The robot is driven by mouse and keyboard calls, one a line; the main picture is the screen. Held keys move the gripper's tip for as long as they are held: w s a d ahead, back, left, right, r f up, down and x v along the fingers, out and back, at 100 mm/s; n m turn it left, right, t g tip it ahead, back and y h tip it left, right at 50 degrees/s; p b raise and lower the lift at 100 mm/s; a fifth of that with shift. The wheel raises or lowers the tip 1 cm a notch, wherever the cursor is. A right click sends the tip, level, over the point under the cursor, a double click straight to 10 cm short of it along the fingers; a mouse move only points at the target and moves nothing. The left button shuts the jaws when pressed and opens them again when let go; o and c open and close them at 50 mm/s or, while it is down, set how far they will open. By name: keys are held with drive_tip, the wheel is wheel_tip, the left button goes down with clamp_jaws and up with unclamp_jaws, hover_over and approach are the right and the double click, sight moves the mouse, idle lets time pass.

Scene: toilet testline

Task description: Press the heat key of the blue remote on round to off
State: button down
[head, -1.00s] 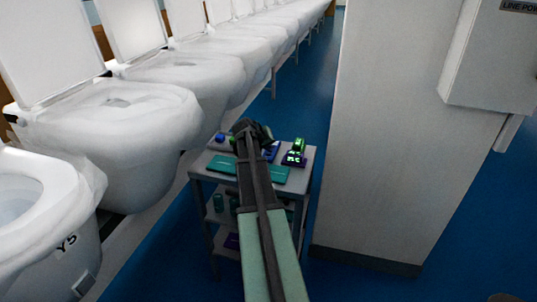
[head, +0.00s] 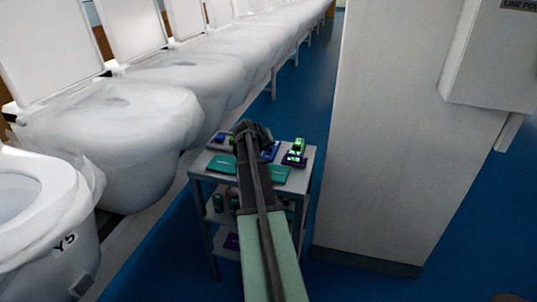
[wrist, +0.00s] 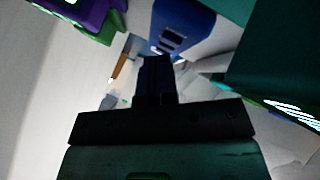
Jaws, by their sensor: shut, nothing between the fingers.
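My gripper (wrist: 156,64) is shut and empty. Its dark fingertips appear just below the remote's near end in the wrist view; I cannot tell whether they touch it. In the head view my gripper (head: 251,134) is over the cart top, its fingertips hidden. The heat key and its setting are too small to read.
The grey cart (head: 307,163) also holds a green-and-purple device (head: 296,152), teal flat items (head: 222,164) and a blue-topped item (head: 218,139). Wrapped toilets (head: 120,135) line the left. A pale wall block (head: 390,150) stands close on the right.

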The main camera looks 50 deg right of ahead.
sight(267, 153)
drive_tip(key=shift+f+b, duration=0.4)
drive_tip(key=shift+f, duration=0.05)
idle(0.5)
drive_tip(key=shift+r+p, duration=0.85)
wheel_tip(267, 153, up, 5)
drive_tip(key=p, duration=0.5)
drive_tip(key=shift+r, duration=0.15)
idle(2.0)
